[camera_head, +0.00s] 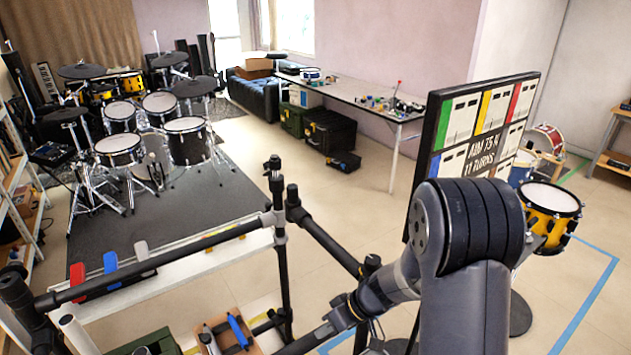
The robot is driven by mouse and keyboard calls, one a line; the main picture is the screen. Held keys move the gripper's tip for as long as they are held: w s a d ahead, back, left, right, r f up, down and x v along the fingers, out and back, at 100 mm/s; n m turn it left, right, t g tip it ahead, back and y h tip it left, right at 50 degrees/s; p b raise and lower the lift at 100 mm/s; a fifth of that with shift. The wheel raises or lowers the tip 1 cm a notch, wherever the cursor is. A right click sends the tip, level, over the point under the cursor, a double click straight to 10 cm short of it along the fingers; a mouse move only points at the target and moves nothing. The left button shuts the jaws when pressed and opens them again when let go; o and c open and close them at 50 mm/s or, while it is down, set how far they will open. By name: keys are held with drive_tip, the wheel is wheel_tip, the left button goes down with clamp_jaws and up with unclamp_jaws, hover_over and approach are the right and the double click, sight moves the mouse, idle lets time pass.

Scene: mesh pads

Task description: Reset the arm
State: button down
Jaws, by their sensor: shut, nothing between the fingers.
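My arm rises at the right front of the head view, with a thick dark grey joint (470,225) and a link that runs down to the left. The wrist part (348,310) of my arm is low in the middle, close to the black tube frame. I cannot make out my gripper's fingers in this view. No object can be seen held by the arm.
A black tube rack (150,262) stands close in front, with red, blue and grey pads near it. A sign board (478,125) stands behind my arm. A yellow drum (550,203) is at right. A drum kit (185,138) and a long table (350,90) are farther back.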

drive_tip(key=w+d+r+b, duration=0.2)
drive_tip(key=d+r+b, duration=0.1)
drive_tip(key=d+r, duration=0.5)
drive_tip(key=shift+d+b, duration=0.35)
drive_tip(key=shift+d, duration=0.45)
